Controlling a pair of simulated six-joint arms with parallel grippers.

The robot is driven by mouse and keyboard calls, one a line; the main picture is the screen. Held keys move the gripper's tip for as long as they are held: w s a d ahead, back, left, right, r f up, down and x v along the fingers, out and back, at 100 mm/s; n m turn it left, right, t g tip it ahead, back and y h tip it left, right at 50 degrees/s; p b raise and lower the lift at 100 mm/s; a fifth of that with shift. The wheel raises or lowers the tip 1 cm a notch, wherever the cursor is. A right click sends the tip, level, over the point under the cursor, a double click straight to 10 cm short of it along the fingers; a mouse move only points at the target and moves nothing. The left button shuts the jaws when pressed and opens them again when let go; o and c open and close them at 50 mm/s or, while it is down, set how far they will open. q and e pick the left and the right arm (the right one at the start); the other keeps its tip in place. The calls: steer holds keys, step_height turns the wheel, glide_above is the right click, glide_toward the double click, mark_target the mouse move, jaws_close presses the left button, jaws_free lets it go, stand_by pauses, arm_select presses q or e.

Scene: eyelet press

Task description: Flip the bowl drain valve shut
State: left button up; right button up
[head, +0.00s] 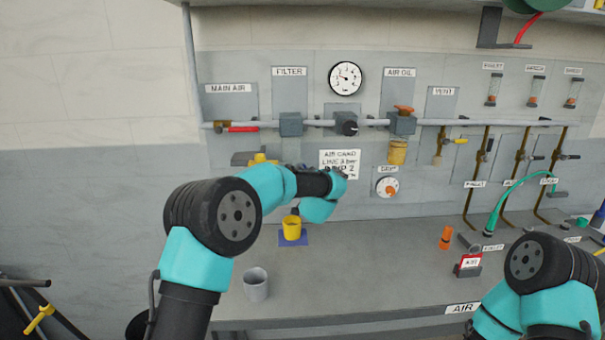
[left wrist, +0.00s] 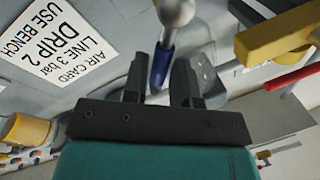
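The drain valve's blue lever (left wrist: 162,66) hangs from a rounded metal part (left wrist: 176,10) in the left wrist view. My left gripper (left wrist: 160,68) is open, with its two dark fingers on either side of the blue lever and visible gaps between. In the head view my left arm reaches to below the filter (head: 291,124), and its wrist hides the bowl, the lever and the fingertips. My right arm is at the lower right of the head view; its gripper is not visible.
An air card sign (head: 339,163) is on the panel just right of my left wrist. The main air valve's red handle (head: 243,129) is to the left.

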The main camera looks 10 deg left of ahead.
arm_select(q)
steer(key=shift+o, duration=1.4)
steer(key=shift+s, duration=0.15)
steer(key=v, duration=1.7)
steer(key=shift+d+f, duration=0.1)
steer(key=shift+c, duration=0.2)
